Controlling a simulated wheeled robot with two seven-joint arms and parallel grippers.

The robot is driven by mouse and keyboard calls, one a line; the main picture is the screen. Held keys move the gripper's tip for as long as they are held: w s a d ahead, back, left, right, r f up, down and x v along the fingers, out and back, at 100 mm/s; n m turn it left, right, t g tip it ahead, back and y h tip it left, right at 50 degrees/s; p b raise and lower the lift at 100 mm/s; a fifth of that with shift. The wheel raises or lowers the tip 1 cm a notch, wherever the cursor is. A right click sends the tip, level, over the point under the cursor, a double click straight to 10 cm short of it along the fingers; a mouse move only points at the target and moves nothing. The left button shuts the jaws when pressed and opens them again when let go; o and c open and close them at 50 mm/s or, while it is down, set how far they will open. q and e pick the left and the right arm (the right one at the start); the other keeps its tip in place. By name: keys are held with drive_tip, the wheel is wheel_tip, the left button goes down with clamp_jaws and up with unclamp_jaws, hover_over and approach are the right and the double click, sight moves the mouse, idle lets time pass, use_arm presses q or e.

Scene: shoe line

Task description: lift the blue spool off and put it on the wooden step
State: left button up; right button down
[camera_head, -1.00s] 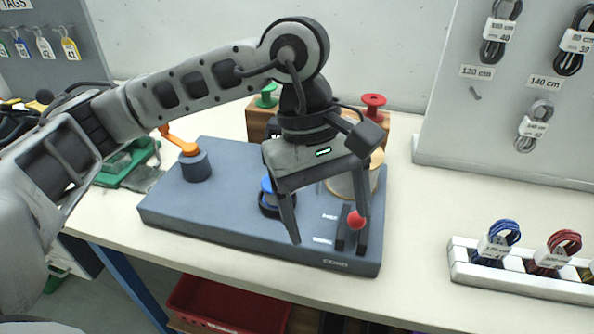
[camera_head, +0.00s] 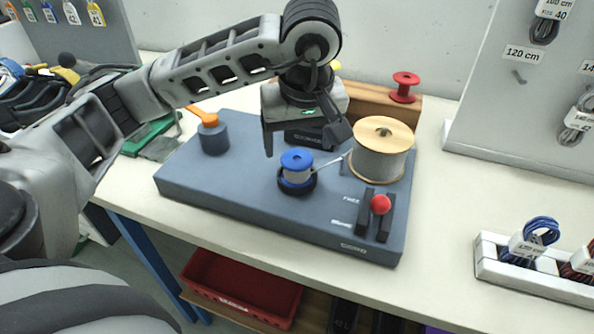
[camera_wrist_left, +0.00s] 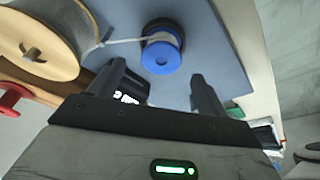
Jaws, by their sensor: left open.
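The blue spool (camera_head: 297,166) with pale cord wound on it sits upright in a black ring holder on the grey-blue machine base. A strand runs from it to the big wooden reel (camera_head: 381,151) on its right. My left gripper (camera_head: 299,147) is open and empty, above and behind the spool. In the left wrist view the blue spool (camera_wrist_left: 161,55) lies beyond and between the two fingertips, apart from them. The wooden step (camera_head: 430,108) stands behind the machine, with a red spool (camera_head: 404,87) on it; my arm hides part of the step. My right gripper is not in view.
The machine base (camera_head: 230,184) also carries an orange-handled crank (camera_head: 205,118) at left and a red-knobbed lever (camera_head: 381,204) at front right. A white rack (camera_head: 505,262) with cord bundles is at right. A red bin (camera_head: 240,287) is below the table.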

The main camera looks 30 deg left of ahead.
sight(297, 158)
use_arm(q)
drive_tip(key=shift+s+x, duration=0.2)
drive_tip(key=shift+x, duration=2.45)
drive_tip(key=shift+d, duration=0.1)
drive_tip(key=c, duration=1.2)
